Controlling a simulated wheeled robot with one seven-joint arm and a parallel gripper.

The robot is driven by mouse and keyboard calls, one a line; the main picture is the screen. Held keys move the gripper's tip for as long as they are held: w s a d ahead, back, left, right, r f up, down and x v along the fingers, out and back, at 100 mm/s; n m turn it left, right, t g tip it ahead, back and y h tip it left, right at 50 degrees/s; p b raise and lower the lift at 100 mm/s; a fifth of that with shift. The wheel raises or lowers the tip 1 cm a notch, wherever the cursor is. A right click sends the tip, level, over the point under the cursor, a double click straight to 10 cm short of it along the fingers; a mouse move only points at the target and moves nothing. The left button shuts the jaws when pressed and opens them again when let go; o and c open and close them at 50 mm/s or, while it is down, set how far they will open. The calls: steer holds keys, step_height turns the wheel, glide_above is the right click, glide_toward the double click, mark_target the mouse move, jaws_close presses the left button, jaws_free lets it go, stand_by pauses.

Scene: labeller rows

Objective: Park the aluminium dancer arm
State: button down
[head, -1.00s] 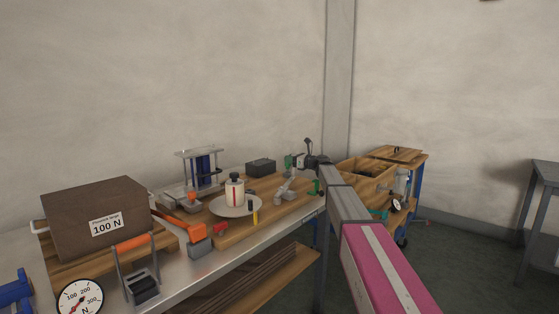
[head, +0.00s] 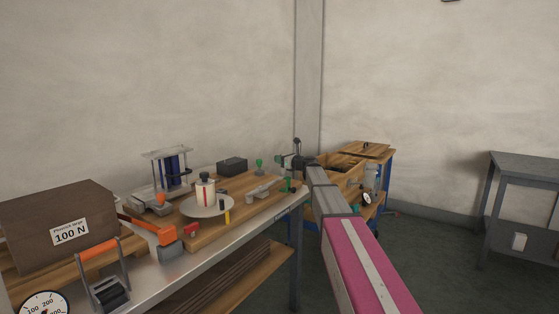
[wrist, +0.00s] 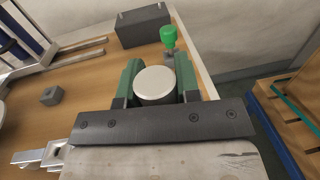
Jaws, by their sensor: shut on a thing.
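The aluminium dancer arm (head: 262,191) lies low over the wooden board, its right end at my gripper (head: 290,185). In the wrist view my gripper (wrist: 154,85) has its two green fingers shut on a round, pale-topped roller (wrist: 154,84), which seems to be the end of that arm. An aluminium piece (wrist: 40,156) shows at lower left of the wrist view. The link between it and the roller is hidden under my gripper's dark bar. A green knob (wrist: 169,38) stands just beyond the fingers, apart from them; it also shows in the head view (head: 259,163).
A dark grey box (head: 232,165) stands at the back of the bench. A white dish with a bottle (head: 205,190), an orange-handled tool (head: 150,229) and a brown 100 N box (head: 60,225) stand to the left. A wooden cart (head: 365,155) is close on the right.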

steer(key=shift+w+d, duration=0.1)
steer(key=shift+d, duration=0.05)
steer(key=c, duration=0.8)
jaws_free()
steer(key=shift+s+d, duration=0.35)
steer(key=shift+s, duration=0.1)
steer(key=v, duration=0.9)
steer(key=shift+s+d, duration=0.2)
steer(key=shift+d, duration=0.05)
